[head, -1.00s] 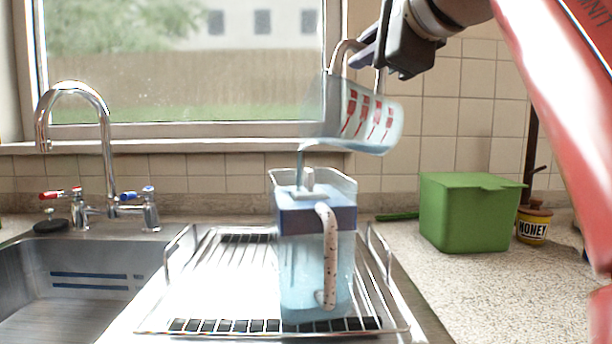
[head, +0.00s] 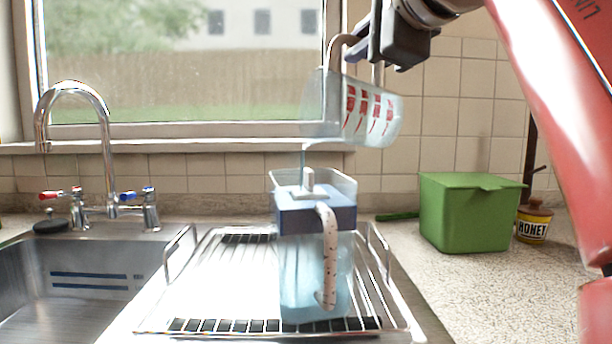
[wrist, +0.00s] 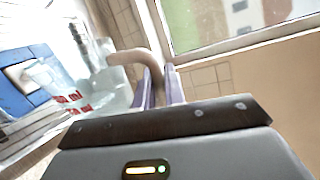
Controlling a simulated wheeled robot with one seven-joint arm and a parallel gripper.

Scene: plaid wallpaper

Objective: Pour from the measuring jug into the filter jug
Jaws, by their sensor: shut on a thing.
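The measuring jug (head: 352,112), clear with red markings, is tilted on its side above the filter jug, its mouth to the left. A thin stream falls from its lip toward the filter jug's top. My gripper (head: 362,48) is shut on its handle; the wrist view shows the fingers (wrist: 158,90) around the handle (wrist: 130,57) and the measuring jug (wrist: 92,75) to the left. The filter jug (head: 318,265), clear with a blue upper section and a speckled handle, stands upright on the drying rack with bluish liquid inside.
The wire drying rack (head: 215,290) lies beside the steel sink (head: 70,290) and tap (head: 105,130). A green box (head: 470,213) and a honey jar (head: 534,222) stand at right. The counter (head: 470,295) in front of them is clear. A window is behind.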

